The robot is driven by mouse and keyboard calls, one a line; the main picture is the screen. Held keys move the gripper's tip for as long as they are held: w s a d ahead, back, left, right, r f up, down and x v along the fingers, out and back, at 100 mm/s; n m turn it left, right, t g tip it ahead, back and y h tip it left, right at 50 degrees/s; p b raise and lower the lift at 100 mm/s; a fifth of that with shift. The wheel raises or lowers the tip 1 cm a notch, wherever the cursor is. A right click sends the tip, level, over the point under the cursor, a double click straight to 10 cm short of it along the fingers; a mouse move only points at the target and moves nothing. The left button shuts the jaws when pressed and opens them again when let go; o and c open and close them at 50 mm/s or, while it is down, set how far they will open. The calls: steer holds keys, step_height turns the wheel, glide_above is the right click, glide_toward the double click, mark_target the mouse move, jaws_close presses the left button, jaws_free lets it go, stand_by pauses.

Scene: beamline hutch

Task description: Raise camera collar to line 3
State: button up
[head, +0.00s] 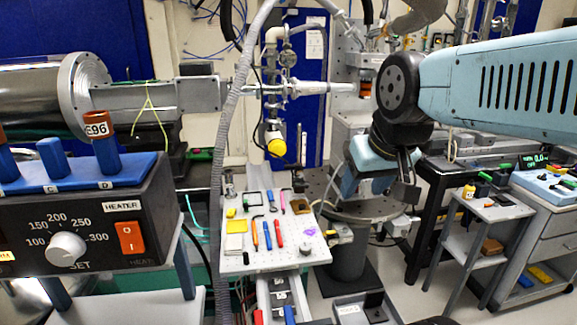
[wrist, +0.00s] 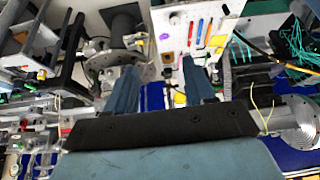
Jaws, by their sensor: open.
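I cannot make out the camera collar or its numbered lines for certain in either view. A small dark upright fitting (head: 229,184) stands at the back left corner of the white perforated board, too small to tell what it is. My gripper (wrist: 159,65) shows in the wrist view as two blue fingers held apart, with nothing between them. In the head view my arm comes in from the right, and its blue end hangs to the right of the white board, above the round metal stage.
The white perforated board (head: 262,262) carries pens, a yellow block and small tools. A heater box (head: 95,225) with blue tube holders stands at left. A grey hose (head: 229,130) hangs before the beam pipe. A grey cart (head: 490,211) and drawer cabinet (head: 538,225) stand right.

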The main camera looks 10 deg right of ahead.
steer(key=shift+c, duration=0.6)
steer(key=shift+w+r, duration=0.25)
steer(key=shift+c, duration=0.3)
steer(key=w+r+m+g, duration=0.2)
steer(key=w+r+m, duration=0.35)
steer(key=w, duration=0.85)
steer(key=m+g+h, duration=0.4)
steer(key=m+h, duration=0.1)
steer(key=m, duration=0.8)
glide_above(289, 165)
steer(key=a, duration=0.6)
step_height(289, 165, down, 14)
steer(key=shift+y, duration=0.3)
steer(key=x, duration=1.3)
steer(key=shift+w+d+f, duration=0.2)
steer(key=shift+w+f, duration=0.1)
steer(key=shift+w, duration=0.05)
